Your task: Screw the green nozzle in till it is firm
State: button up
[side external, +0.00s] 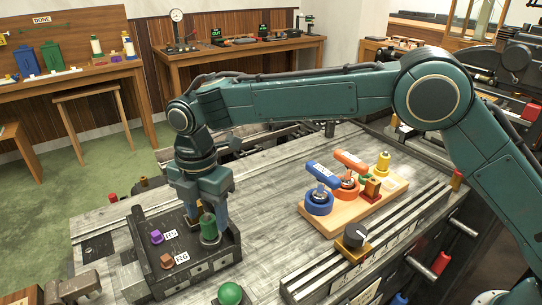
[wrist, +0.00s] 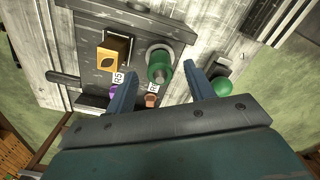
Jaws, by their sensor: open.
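The green nozzle (side external: 208,227) stands upright in a pale round collar on the dark block (side external: 215,262) at the front left in the side view. In the wrist view the green nozzle (wrist: 159,66) sits in its ring just beyond the fingers. My gripper (side external: 205,214) points down over it, with a finger on either side. In the wrist view my gripper (wrist: 160,76) is open with a gap between its fingers, and no firm contact with the nozzle can be seen. How deep the nozzle sits in the collar is hidden.
A purple piece (side external: 157,237) and a copper piece (side external: 167,261) stand on the same block beside labels. A green ball (side external: 230,293) is in front. A wooden board (side external: 345,222) with blue, orange and yellow fixtures lies to the right, near a black knob (side external: 354,236).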

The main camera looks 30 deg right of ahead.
aim_at(211, 216)
notch_tip(211, 216, up, 12)
dwell(0.6)
dwell(0.5)
jog(key=s+d+r+m+t, duration=0.1)
jog(key=s+d+r+m, duration=0.25)
jog(key=d, duration=0.35)
jog(key=s+d+r+m+t, duration=0.1)
jog(key=s+d+r+m, duration=0.2)
jog(key=d+m, duration=0.35)
jog(key=s+d+r+m+t, duration=0.1)
jog(key=s+d+r+m, duration=0.2)
jog(key=d, duration=0.6)
jog(key=s+d+f+m+t, duration=0.1)
jog(key=s+d+f+m, duration=0.3)
jog(key=s, duration=0.6)
jog(key=s+d+f+m+t, duration=0.1)
jog(key=s+d+f+m, duration=0.4)
jog(key=s, duration=0.5)
jog(key=shift+d+f+m+t, duration=0.2)
jog(key=shift+d+m+t, duration=0.1)
jog(key=shift+d+m, duration=0.85)
jog(key=shift+d, duration=0.1)
